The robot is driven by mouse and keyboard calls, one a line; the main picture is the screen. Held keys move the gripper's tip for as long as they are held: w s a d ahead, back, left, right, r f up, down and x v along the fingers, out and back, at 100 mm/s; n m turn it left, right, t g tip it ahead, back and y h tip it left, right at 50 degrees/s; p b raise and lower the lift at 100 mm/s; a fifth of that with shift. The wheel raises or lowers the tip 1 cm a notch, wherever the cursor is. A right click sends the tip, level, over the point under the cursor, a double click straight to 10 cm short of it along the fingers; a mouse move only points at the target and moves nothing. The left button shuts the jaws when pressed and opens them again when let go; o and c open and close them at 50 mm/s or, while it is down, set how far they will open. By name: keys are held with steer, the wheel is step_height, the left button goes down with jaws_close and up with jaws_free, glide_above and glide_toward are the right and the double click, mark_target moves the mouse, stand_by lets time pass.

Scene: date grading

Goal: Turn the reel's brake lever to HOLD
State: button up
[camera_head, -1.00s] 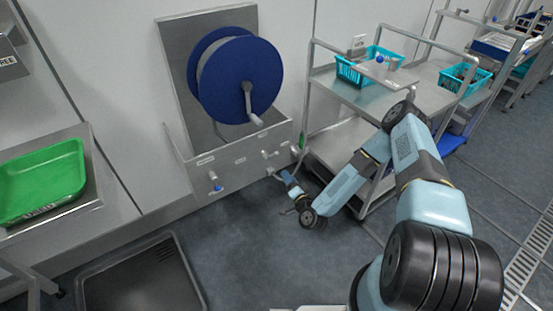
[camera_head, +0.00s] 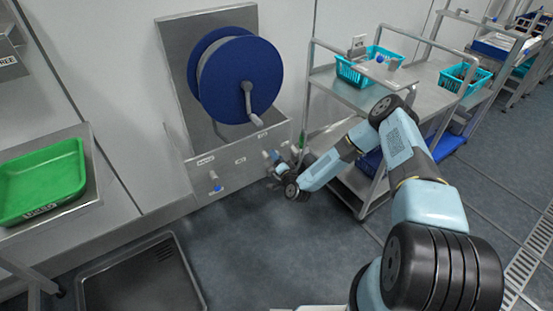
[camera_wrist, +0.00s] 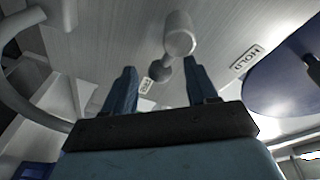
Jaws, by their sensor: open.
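The blue hose reel (camera_head: 240,78) is mounted on a grey wall plate, with a crank on its face. Below it is a grey panel (camera_head: 225,172) with small labels. The brake lever (camera_head: 265,154) is at the panel's right part. In the wrist view the lever's pale rounded end (camera_wrist: 180,38) shows just beyond the fingertips, nearer the right one. The HOLD label (camera_wrist: 247,58) is right of it, and a second label (camera_wrist: 146,86) shows between the fingers. My gripper (camera_head: 271,160) is open and empty at the lever; its fingers also show in the wrist view (camera_wrist: 159,76). Contact cannot be told.
A metal cart (camera_head: 330,95) with teal baskets (camera_head: 353,72) stands right of the panel, close to my arm. A green tray (camera_head: 42,180) is at left and a dark floor tray (camera_head: 140,280) at the front.

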steer(key=shift+w, duration=0.15)
steer(key=c, duration=0.9)
steer(key=shift+a, duration=0.25)
steer(key=shift+c, duration=0.5)
steer(key=r+n+y, duration=0.1)
steer(key=n, duration=0.4)
steer(key=s+a+r+n+y, duration=0.1)
steer(key=n, duration=0.4)
steer(key=r+n+y, duration=0.1)
steer(key=n, duration=0.4)
steer(key=shift+s+a+t, duration=0.3)
steer(key=shift+t, duration=0.1)
steer(key=shift+s+a+r+n+g+y, duration=0.1)
steer(key=shift+a+n+y, duration=0.1)
steer(key=shift+n, duration=0.65)
steer(key=shift+s+a+r+n+g+y, duration=0.1)
steer(key=shift+s+n+y, duration=0.1)
steer(key=shift+n, duration=0.7)
steer(key=shift+s+a+n+g+y, duration=0.1)
steer(key=shift+a+n+y, duration=0.1)
steer(key=shift+n, duration=0.65)
